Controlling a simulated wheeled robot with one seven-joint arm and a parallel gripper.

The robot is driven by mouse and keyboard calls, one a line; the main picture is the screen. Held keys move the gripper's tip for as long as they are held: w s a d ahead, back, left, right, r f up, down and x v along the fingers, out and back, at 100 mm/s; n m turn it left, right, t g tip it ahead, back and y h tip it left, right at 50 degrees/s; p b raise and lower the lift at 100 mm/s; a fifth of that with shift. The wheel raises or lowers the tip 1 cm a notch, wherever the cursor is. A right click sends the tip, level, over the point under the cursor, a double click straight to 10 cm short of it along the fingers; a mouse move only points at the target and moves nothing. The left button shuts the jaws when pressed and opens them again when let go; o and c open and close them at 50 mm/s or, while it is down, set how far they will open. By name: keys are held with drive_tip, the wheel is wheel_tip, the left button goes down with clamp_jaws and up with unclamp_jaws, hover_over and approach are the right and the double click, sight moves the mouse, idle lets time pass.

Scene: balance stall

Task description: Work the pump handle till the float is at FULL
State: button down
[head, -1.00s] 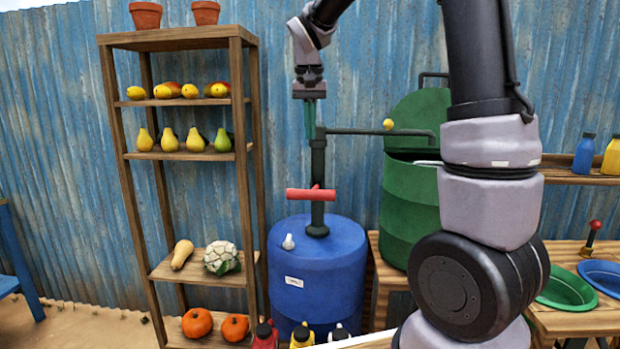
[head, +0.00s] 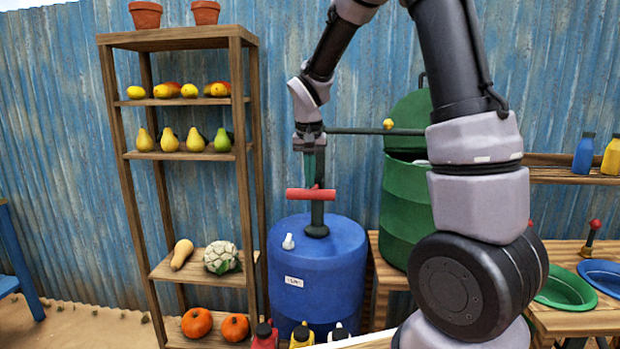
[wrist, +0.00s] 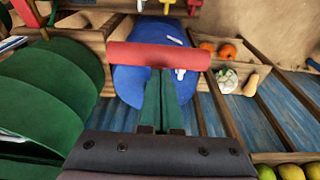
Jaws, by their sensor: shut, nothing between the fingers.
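The pump stands on a blue barrel (head: 318,285). Its red handle (head: 310,194) is a level crossbar on the dark upright column (head: 318,215); it also spans the upper middle of the wrist view (wrist: 160,56). My gripper (head: 315,182) points down over the handle, its green fingers together and empty. In the wrist view the fingertips (wrist: 163,72) reach the bar's edge; whether they touch it I cannot tell. A thin pipe runs right to the green drum (head: 405,205). A small yellow ball (head: 388,124) sits on the pipe; I see no readable FULL mark or clear float.
A wooden shelf (head: 248,130) with fruit and vegetables stands close on the left. Several bottles (head: 302,336) stand in front of the barrel. A table (head: 590,322) with a green and a blue bowl is at the right. The blue corrugated wall is behind.

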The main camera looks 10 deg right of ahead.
drive_tip(key=shift+f, duration=0.1)
drive_tip(key=s+f, duration=0.3)
drive_tip(key=f, duration=1.4)
drive_tip(key=shift+a, duration=0.35)
drive_tip(key=shift+r, duration=0.1)
drive_tip(key=s+a+r, duration=0.2)
drive_tip(key=s+r, duration=0.4)
drive_tip(key=r, duration=0.6)
